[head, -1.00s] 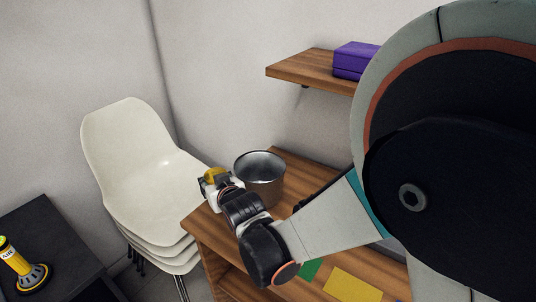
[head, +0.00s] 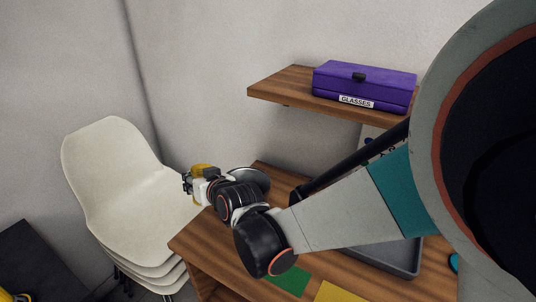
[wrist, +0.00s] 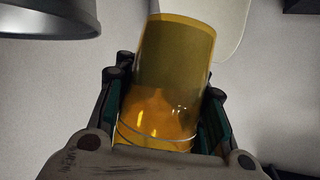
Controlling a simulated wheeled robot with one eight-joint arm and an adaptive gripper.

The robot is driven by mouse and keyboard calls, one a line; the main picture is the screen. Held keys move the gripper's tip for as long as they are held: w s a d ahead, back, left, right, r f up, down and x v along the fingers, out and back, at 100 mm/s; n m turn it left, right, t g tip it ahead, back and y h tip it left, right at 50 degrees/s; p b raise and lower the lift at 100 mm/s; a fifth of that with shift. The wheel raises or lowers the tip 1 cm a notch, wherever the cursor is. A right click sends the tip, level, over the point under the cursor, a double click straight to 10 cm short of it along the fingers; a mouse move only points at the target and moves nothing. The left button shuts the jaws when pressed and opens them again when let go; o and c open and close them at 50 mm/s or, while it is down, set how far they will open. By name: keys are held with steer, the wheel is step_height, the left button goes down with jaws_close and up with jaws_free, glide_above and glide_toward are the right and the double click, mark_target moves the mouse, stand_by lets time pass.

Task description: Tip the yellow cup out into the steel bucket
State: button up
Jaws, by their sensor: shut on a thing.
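The yellow cup (wrist: 168,85) is between the fingers of my gripper (wrist: 165,98) in the wrist view, its wide end pointing away from the palm. A little of its yellow (head: 203,168) shows at my gripper (head: 193,182) in the head view. My gripper is shut on it. Its contents and exact tilt cannot be made out. The steel bucket (head: 254,175) stands on the wooden desk, mostly hidden behind my wrist, with its upper part showing. Its edge (wrist: 45,22) also shows at the top left of the wrist view. The cup is beside the bucket, apart from it in the wrist view.
Stacked white chairs (head: 125,185) stand left of the wooden desk (head: 205,250). A wall shelf (head: 278,88) holds a purple box (head: 365,82) labelled GLASSES. A grey tray (head: 385,262) and green (head: 288,281) and yellow sheets lie on the desk. A dark table (head: 40,265) is at lower left.

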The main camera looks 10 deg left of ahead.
steer(key=m+y, duration=0.1)
steer(key=m, duration=0.1)
steer(key=w+d+r+m+g+y, duration=0.1)
steer(key=m+y, duration=0.1)
steer(key=m, duration=0.1)
steer(key=w+d+r+m+y+b, duration=0.1)
steer(key=m, duration=0.1)
steer(key=shift+d+m+g+y, duration=0.25)
steer(key=shift+m+g+y, duration=0.05)
steer(key=shift+m+g, duration=0.1)
steer(key=shift+w+r+m+y, duration=0.1)
steer(key=shift+r+m+y, duration=0.25)
steer(key=shift+m, duration=0.15)
stand_by(6.4)
